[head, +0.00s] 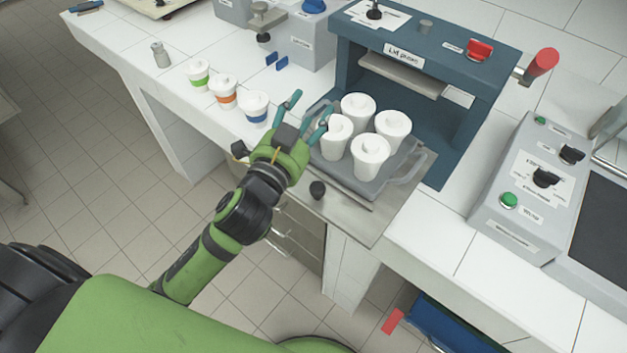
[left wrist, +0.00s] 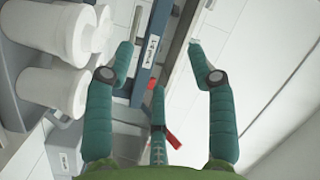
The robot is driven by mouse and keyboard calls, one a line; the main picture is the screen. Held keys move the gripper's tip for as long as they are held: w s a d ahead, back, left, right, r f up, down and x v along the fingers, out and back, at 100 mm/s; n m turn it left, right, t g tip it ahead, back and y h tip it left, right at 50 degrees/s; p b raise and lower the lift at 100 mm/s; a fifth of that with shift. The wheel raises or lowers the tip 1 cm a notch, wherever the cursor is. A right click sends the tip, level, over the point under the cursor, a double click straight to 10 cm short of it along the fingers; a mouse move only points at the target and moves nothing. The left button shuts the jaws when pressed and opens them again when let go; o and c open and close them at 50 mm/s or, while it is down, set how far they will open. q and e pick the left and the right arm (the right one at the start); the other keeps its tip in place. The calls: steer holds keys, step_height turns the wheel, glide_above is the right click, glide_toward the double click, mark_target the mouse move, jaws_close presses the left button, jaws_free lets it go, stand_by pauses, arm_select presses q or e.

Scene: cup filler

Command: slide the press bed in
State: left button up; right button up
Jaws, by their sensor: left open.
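The press bed (head: 372,225) is a metal plate pulled out of the blue lid press (head: 350,50), overhanging the counter's front edge. A dark round knob (head: 318,188) is at its front. A grey tray (head: 352,187) on the bed holds several white lidded cups (head: 371,152). My left gripper (head: 306,114) is open and empty, beside the tray's left side, close to the nearest cup; I cannot tell whether it touches. In the left wrist view its fingers (left wrist: 160,46) are spread, with cups (left wrist: 60,45) to their left. My right gripper is not in view.
Cups with green, orange and blue bands (head: 227,92) stand left of the gripper. A grey control box (head: 520,190) with knobs and a green button stands right of the press. A red-handled lever (head: 541,66) sticks out from the press's right side.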

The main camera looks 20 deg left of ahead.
arm_select(q)
steer(key=d+r+m+t+h, duration=0.2)
steer(key=d+r+m+h, duration=0.5)
steer(key=r+m+h, duration=0.3)
steer(key=s+d+r+m+g+h, duration=0.4)
steer(key=s+d+m+g+h, duration=0.35)
steer(key=m, duration=0.75)
steer(key=m+g+y, duration=1.1)
steer(key=m+y, duration=0.3)
steer(key=y, duration=0.1)
glide_toward(317, 186)
step_height(317, 186, down, 2)
steer(key=x, duration=0.2)
steer(key=p+x, duration=0.1)
steer(key=x, duration=0.1)
steer(key=p+x, duration=0.1)
steer(key=x, duration=0.1)
steer(key=shift+w+d+r, duration=0.1)
steer(key=shift+d+r, duration=0.05)
steer(key=shift+d, duration=0.2)
steer(key=shift+w+d+f, duration=0.1)
steer(key=shift+d+f, duration=0.05)
steer(key=shift+f, duration=0.45)
